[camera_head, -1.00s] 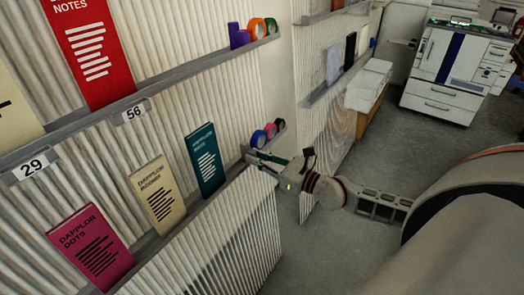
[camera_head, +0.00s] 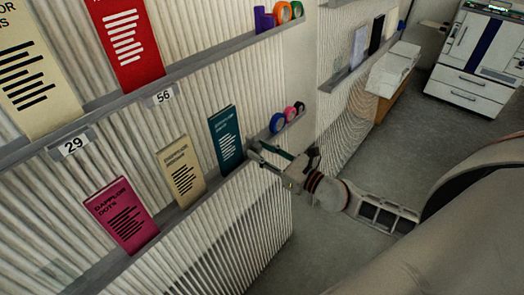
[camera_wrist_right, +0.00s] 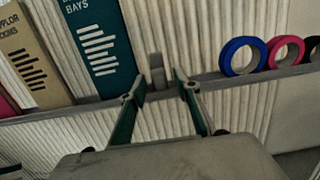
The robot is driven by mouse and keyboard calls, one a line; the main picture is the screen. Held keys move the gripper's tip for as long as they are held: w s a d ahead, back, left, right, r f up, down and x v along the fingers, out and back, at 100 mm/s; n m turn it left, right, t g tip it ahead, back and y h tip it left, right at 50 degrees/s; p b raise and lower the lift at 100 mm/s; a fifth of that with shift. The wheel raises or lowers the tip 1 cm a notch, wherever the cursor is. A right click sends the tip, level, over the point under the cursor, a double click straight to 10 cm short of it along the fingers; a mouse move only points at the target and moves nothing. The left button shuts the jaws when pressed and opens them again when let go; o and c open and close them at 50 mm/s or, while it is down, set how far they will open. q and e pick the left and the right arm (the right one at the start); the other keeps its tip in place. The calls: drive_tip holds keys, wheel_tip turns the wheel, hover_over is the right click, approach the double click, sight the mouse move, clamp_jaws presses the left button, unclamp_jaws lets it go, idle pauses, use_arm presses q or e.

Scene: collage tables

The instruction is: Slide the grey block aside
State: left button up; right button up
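The grey block (camera_wrist_right: 157,72) is a small upright piece on the lower shelf in the right wrist view, between the teal book and the blue tape roll. My right gripper (camera_wrist_right: 162,82) is open, with its two green-sided fingers apart and the block showing in the gap between them. I cannot tell whether a finger touches it. In the head view the right gripper (camera_head: 256,154) is at the lower shelf, just right of the teal book (camera_head: 227,138). The block is not clearly visible there. My left gripper is not in view.
The lower shelf (camera_wrist_right: 226,76) also holds blue (camera_wrist_right: 242,57), pink (camera_wrist_right: 285,52) and black tape rolls at right. A cream book (camera_head: 182,170) and a magenta book (camera_head: 121,215) stand left. An upper shelf (camera_head: 215,58) runs above. A printer (camera_head: 478,62) stands far back.

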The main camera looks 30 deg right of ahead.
drive_tip(key=shift+s, duration=0.1)
drive_tip(key=v, duration=1.2)
drive_tip(key=shift+d, duration=0.1)
drive_tip(key=s+f+m+g+h, duration=0.35)
drive_tip(key=f+m+h, duration=0.25)
drive_tip(key=f+m, duration=1.15)
drive_tip(key=s+a+f+m+g+y, duration=0.1)
drive_tip(key=s+a+m, duration=0.2)
drive_tip(key=a+m, duration=0.3)
drive_tip(key=s+a+f+m+g+y, duration=0.1)
drive_tip(key=s+a+f+m, duration=0.1)
drive_tip(key=a+m, duration=0.5)
drive_tip(key=s+m, duration=0.1)
drive_tip(key=m, duration=0.4)
drive_tip(key=shift+s+f, duration=0.2)
drive_tip(key=shift+f, duration=0.15)
